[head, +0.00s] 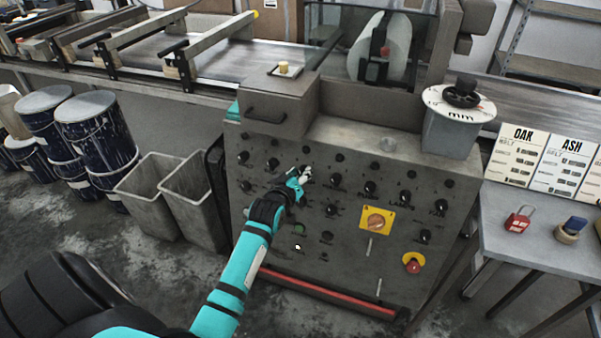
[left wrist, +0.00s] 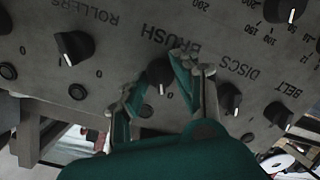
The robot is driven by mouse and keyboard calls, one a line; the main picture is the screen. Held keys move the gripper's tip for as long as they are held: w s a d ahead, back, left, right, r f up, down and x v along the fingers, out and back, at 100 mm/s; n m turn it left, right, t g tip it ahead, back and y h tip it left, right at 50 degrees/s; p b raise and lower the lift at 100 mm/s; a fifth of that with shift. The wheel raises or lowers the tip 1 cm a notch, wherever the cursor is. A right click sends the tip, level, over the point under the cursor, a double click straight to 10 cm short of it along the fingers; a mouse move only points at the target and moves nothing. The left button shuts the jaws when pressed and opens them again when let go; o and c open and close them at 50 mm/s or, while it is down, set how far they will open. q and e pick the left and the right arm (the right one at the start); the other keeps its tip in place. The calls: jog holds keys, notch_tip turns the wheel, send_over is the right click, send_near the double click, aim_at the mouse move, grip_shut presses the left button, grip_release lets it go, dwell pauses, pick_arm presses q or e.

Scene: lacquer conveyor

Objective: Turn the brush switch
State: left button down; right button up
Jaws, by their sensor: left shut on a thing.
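The grey control panel (head: 335,255) of the machine faces me with rows of black rotary switches. My left gripper (head: 304,173) is at the upper left-middle of the panel and mostly hides the switch there. In the left wrist view the brush switch (left wrist: 159,76), a black knob by the BRUSH label, sits between the two fingers of my left gripper (left wrist: 155,82), which is shut on it. The knob's white mark points down in that picture, near a 0. My right gripper is not in view.
Neighbouring knobs are close: the ROLLERS knob (left wrist: 75,47), the DISCS knob (left wrist: 229,98) and the BELT knob (left wrist: 279,115). A yellow-plated switch (head: 376,221) and a red emergency button (head: 413,264) are lower right. Grey bins (head: 153,192) stand left of the panel.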

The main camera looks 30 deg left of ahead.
pick_arm(q)
jog(key=shift+r+m+p, duration=0.15)
jog(key=shift+m+p, duration=0.9)
jog(key=shift+m, duration=0.05)
jog(key=m+y+p, duration=0.1)
jog(key=m+p, duration=0.1)
jog(key=m, duration=0.2)
jog(key=shift+m, duration=0.4)
jog(key=shift+f+m, duration=0.25)
jog(key=shift+m, duration=0.95)
jog(key=shift+m+y, duration=0.3)
jog(key=c, duration=1)
grip_release()
jog(key=shift+d, duration=0.1)
